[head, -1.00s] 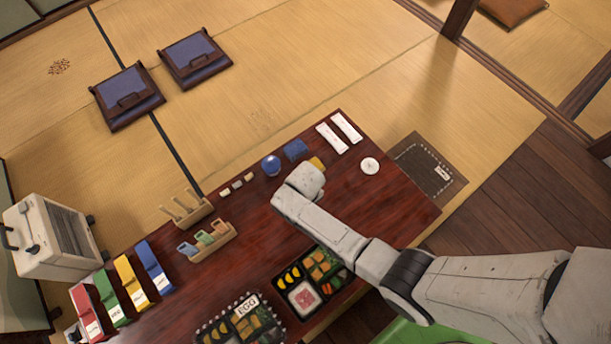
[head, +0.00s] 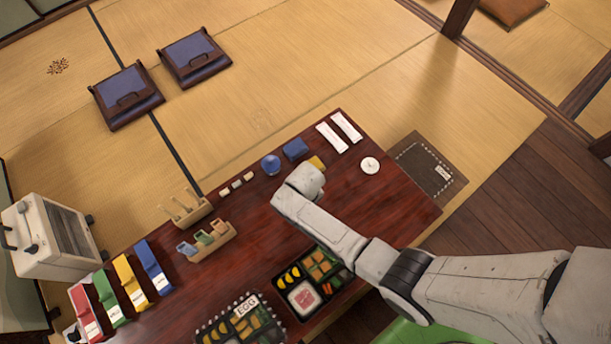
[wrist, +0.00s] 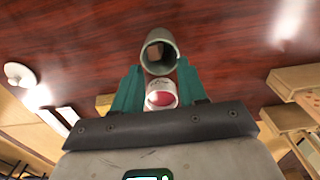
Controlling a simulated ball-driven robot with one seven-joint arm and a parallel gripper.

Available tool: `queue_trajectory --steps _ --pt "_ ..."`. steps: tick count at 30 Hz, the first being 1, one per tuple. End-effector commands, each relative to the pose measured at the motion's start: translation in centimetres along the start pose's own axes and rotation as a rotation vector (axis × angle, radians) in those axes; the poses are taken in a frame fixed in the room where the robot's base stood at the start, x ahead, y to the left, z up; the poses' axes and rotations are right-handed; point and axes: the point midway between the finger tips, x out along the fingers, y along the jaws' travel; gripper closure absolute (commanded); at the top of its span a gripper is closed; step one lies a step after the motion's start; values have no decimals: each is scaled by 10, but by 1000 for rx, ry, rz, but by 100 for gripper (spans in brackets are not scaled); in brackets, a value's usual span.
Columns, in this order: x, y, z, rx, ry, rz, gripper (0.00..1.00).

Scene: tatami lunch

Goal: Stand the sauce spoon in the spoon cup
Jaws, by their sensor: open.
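In the wrist view, a grey-green round cup (wrist: 159,42) stands on the dark red table just beyond my fingertips, its mouth toward the camera. Something small and brownish shows inside it. My gripper (wrist: 158,70) is open, its two green fingers apart. A small white and red round thing (wrist: 161,96) shows between the fingers; I cannot tell whether they touch it. I cannot clearly make out the sauce spoon. In the head view my arm's end hides the gripper and what is under it.
The table (head: 385,205) also holds a white round dish (head: 369,166), a blue bowl (head: 271,164), wooden racks (head: 207,241), coloured boxes (head: 153,266) and filled lunch boxes (head: 305,296). Bare table lies right of my arm's end.

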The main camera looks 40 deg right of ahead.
Motion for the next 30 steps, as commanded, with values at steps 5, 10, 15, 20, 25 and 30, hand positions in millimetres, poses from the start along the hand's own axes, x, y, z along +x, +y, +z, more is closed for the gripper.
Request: queue_trajectory --steps 5,10,15,20,25,30 --pt "-17 0 0 0 2 0 58" --pt "-50 0 -1 0 3 0 58" --pt "-80 0 0 0 3 0 58" --pt "-100 0 0 0 2 0 58" --pt "-107 0 0 0 0 0 58" --pt "-108 0 0 0 0 0 58"
